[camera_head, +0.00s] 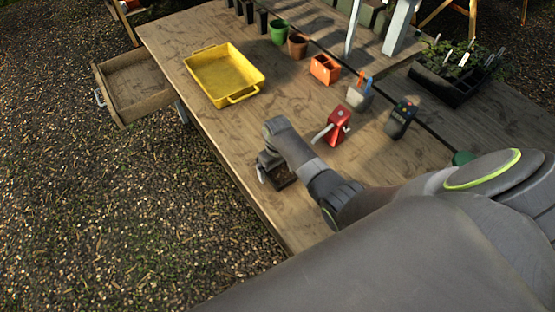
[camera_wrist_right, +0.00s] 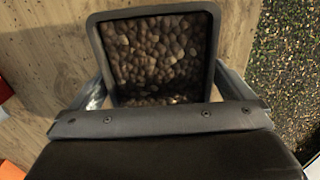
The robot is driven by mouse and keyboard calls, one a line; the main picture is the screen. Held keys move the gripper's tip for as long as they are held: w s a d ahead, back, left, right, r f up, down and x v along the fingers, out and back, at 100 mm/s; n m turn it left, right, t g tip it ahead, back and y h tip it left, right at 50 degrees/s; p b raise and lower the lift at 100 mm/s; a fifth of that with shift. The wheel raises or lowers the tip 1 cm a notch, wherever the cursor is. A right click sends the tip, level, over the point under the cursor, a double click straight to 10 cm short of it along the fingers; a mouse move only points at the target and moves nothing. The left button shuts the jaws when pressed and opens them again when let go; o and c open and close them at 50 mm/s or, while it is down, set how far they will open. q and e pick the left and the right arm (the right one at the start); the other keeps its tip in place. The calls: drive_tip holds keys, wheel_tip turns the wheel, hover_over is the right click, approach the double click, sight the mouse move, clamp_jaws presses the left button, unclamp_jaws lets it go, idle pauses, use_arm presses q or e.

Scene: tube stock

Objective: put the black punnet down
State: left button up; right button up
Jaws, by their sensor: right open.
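The black punnet (camera_head: 285,179) stands on the wooden table (camera_head: 230,140) close to its near left edge, partly hidden by my right gripper. In the right wrist view the punnet (camera_wrist_right: 98,48) shows from above, square-rimmed and filled with brown pebbly material. My right gripper (camera_head: 270,169) is open, low over the table at the punnet. In the wrist view its fingers (camera_wrist_right: 162,88) lie on either side of the punnet. Whether they touch its walls I cannot tell. My left gripper is not in view.
A yellow tray (camera_head: 187,64) lies farther back on the table, with bare wood between. A red tool (camera_head: 338,124), a dark handheld device (camera_head: 401,118) and an orange box (camera_head: 325,69) stand to the right. An open drawer (camera_head: 120,98) sticks out at the left.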

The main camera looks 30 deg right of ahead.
wheel_tip(320, 180, up, 12)
idle(0.5)
drive_tip(key=shift+f, duration=0.15)
idle(0.3)
